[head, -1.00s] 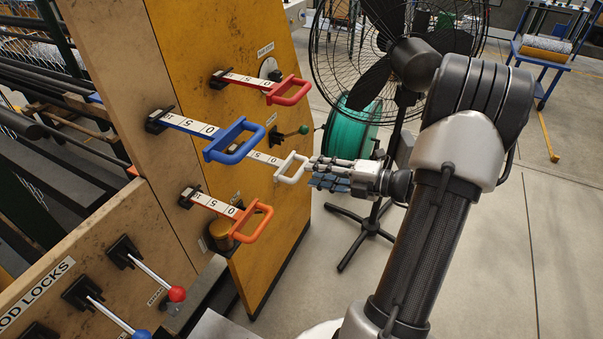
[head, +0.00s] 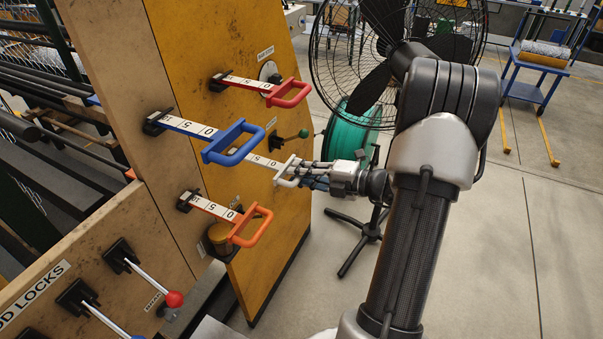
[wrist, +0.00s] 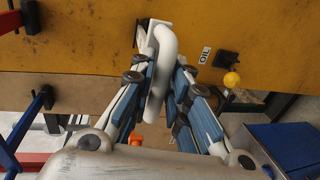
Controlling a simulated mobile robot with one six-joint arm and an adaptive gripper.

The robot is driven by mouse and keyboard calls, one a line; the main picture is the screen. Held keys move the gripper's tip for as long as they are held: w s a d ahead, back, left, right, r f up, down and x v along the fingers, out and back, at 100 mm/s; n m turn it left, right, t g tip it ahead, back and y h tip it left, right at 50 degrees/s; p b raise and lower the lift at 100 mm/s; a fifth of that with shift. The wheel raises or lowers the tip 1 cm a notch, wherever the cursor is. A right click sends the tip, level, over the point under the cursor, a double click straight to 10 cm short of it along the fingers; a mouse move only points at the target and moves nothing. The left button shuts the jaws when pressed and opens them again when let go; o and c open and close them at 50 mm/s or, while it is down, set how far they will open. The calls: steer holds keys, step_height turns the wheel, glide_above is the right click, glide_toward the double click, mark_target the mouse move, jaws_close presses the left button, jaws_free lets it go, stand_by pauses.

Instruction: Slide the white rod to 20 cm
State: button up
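The white rod (head: 264,160) sticks out of the yellow panel, partly hidden behind the blue handle. In the wrist view the white handle (wrist: 163,70) stands between the two blue-padded fingers of my gripper (wrist: 160,88). The handle is close to the left finger, and a narrow gap shows to the right finger. The fingers look open around the handle. Contact cannot be made out.
A blue-handled rod (head: 235,142) lies close left of the white one, a red-handled rod (head: 287,93) above, an orange-handled rod (head: 250,225) below. A green-knobbed lever (head: 303,134) is just above my gripper. A black fan (head: 395,60) stands behind my arm.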

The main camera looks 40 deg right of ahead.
jaws_close()
steer(key=f+p+v, duration=0.2)
steer(key=p+v, duration=0.3)
steer(key=v, duration=0.4)
steer(key=shift+s+d, duration=0.3)
steer(key=shift+s, duration=0.25)
steer(key=o, duration=0.5)
jaws_free()
steer(key=v, duration=1.2)
